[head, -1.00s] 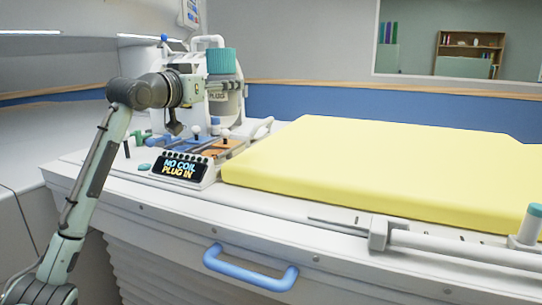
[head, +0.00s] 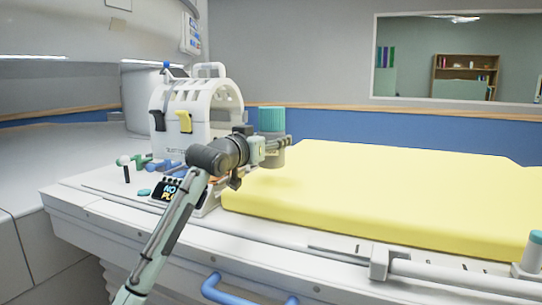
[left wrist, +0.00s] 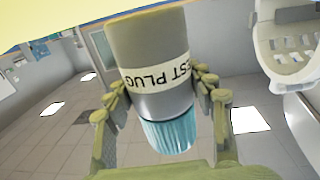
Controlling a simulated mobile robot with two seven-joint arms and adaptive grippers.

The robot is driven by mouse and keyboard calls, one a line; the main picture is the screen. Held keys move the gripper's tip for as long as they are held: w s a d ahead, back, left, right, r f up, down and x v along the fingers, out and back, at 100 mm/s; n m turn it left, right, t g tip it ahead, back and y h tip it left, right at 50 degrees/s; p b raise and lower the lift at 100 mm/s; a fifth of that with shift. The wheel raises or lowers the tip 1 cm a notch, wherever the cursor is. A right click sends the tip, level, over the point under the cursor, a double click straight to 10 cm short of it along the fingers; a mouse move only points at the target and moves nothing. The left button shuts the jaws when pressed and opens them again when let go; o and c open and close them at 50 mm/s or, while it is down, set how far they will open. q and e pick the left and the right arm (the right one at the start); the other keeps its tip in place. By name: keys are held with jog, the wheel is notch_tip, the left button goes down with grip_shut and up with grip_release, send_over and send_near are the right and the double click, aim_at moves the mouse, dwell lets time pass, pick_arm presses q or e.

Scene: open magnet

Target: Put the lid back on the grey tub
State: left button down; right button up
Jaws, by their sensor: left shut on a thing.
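My left gripper (head: 272,146) is shut on a grey tub (head: 271,158), which it holds upright above the near left part of the yellow pad. A teal ribbed lid (head: 271,119) sits at the tub's top, and no gap shows between them. In the left wrist view the tub (left wrist: 148,45) appears upside down with a white label band, its teal lid (left wrist: 168,136) at the bottom. The gripper's fingers (left wrist: 160,105) are on both sides of the tub. My right gripper is not in view.
The yellow pad (head: 400,200) is wide and clear. A white slotted coil housing (head: 195,110) stands to the left, behind my arm. A blue handle (head: 245,297) and a rail (head: 455,255) run along the front.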

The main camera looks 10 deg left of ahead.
aim_at(271, 155)
pick_arm(q)
jog(key=shift+r, duration=0.15)
jog(key=shift+f, duration=2)
jog(key=shift+s, duration=0.1)
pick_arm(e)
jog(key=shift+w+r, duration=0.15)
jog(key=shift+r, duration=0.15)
pick_arm(q)
jog(key=shift+f, duration=0.15)
jog(key=c, duration=0.8)
grip_release()
jog(key=shift+f, duration=0.1)
jog(key=shift+o, duration=1.1)
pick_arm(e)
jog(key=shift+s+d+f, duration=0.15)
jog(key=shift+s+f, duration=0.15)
